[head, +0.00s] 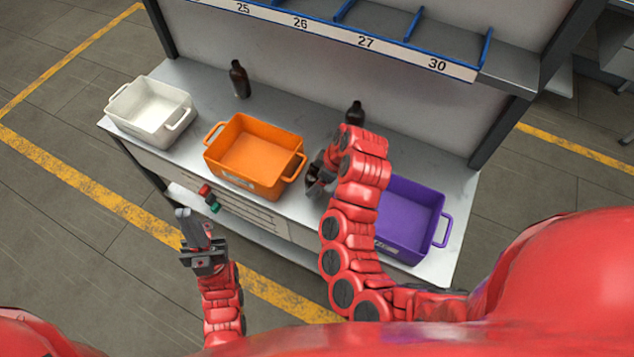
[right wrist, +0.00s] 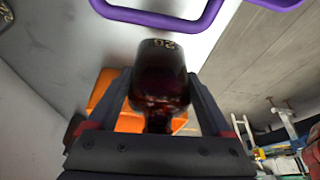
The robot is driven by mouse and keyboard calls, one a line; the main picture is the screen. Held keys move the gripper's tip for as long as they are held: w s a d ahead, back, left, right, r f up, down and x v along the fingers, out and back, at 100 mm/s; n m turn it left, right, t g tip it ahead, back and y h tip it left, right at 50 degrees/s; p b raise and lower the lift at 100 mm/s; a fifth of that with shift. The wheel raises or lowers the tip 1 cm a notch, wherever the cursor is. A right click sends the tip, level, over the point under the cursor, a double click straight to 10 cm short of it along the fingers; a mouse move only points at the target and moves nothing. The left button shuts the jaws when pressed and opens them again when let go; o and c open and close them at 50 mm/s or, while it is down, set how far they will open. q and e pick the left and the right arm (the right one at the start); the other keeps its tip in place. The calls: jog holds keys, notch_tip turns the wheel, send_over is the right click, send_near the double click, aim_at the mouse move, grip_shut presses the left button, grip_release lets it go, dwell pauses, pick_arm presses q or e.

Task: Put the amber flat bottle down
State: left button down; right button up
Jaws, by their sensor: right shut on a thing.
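A dark amber bottle (right wrist: 162,75) is held between the two fingers of my right gripper (right wrist: 160,105) in the right wrist view. Its broad end with pale marks points away from the wrist and its narrow end lies toward the palm. In the head view my right gripper (head: 318,176) is above the bench between the orange and purple bins; the arm hides much of it and the bottle. My left gripper (head: 196,232) is in front of the bench, away from the bottles; its finger gap is unclear. Two other dark bottles (head: 239,79) (head: 355,112) stand at the back of the bench.
A white bin (head: 150,108), an orange bin (head: 253,152) and a purple bin (head: 412,207) stand on the grey bench (head: 190,72). A numbered shelf (head: 330,36) overhangs the back. Bare bench top shows between the bins and the back wall.

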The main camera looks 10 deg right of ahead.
jog(key=shift+w+d, duration=0.2)
jog(key=shift+w, duration=0.35)
jog(key=shift+w+f, duration=0.1)
jog(key=shift+w, duration=0.1)
notch_tip(320, 180, down, 3)
jog(key=shift+s+f+p, duration=0.1)
jog(key=shift+p, duration=0.45)
jog(key=shift+f+b, duration=0.2)
jog(key=shift+b, duration=0.1)
jog(key=o, duration=1.3)
jog(key=shift+c, duration=0.2)
